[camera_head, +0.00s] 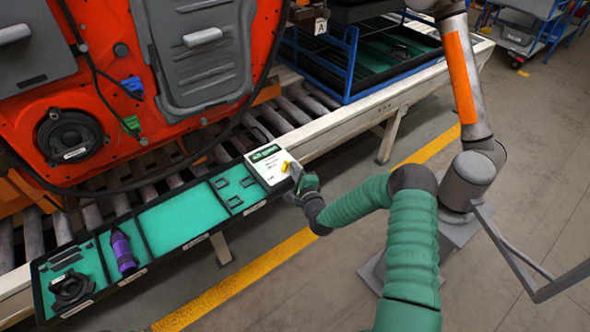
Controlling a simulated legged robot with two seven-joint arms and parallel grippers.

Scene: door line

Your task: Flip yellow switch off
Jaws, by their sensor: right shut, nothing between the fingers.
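A white panel (262,160) with a green header and dark text lies at the right end of the long parts tray. A small yellow piece (286,166), which looks like the yellow switch, shows at the panel's right edge. My right gripper (295,172), on the green-sleeved arm, is shut and empty beside it. Its tips overlap the yellow piece in the view, so I cannot tell whether they touch or which way the switch is set. My left gripper is not in view.
The long tray (193,243) holds a purple tool (123,252) and a black round part (70,288). Behind it is a roller conveyor with orange door panels (100,90). A grey arm with an orange stripe (461,78) stands right. Open floor lies in front.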

